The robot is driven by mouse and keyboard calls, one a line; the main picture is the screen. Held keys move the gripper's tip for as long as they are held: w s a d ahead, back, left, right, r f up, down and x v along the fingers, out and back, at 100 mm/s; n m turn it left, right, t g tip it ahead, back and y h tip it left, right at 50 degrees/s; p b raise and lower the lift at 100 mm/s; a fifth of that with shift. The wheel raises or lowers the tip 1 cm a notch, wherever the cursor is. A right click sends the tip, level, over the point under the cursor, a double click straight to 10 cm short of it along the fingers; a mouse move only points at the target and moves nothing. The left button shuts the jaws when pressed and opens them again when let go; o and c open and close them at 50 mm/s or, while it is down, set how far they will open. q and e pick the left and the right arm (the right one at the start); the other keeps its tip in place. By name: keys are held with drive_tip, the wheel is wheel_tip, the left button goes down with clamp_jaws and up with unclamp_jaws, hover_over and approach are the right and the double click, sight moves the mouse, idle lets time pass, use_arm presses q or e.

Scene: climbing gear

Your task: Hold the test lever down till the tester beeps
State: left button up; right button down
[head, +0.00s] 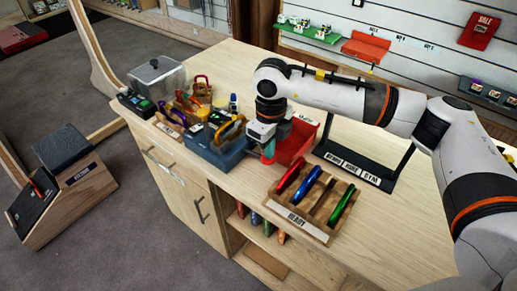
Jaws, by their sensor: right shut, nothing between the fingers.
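A blue-grey box (212,154), which looks like the tester, stands on the wooden counter with a yellow carabiner (232,130) at its top. My right arm reaches in from the right, and my right gripper (267,154) points down just at the right end of this box. Its fingers are shut with nothing between them. A small red and teal shape shows at the fingertips; I cannot tell whether it is finger or lever. The test lever is not clearly visible, and contact cannot be told. My left gripper is out of view.
A red bin (296,142) stands close behind my right gripper. A wooden READY rack (300,220) with red, blue and green carabiners is nearer the front. A black labelled stand (352,168) lies to the right. Wooden holders with carabiners (172,116) crowd the left. The front right counter is clear.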

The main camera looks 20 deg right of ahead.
drive_tip(key=shift+r+p, duration=1.1)
drive_tip(key=shift+r, duration=1.75)
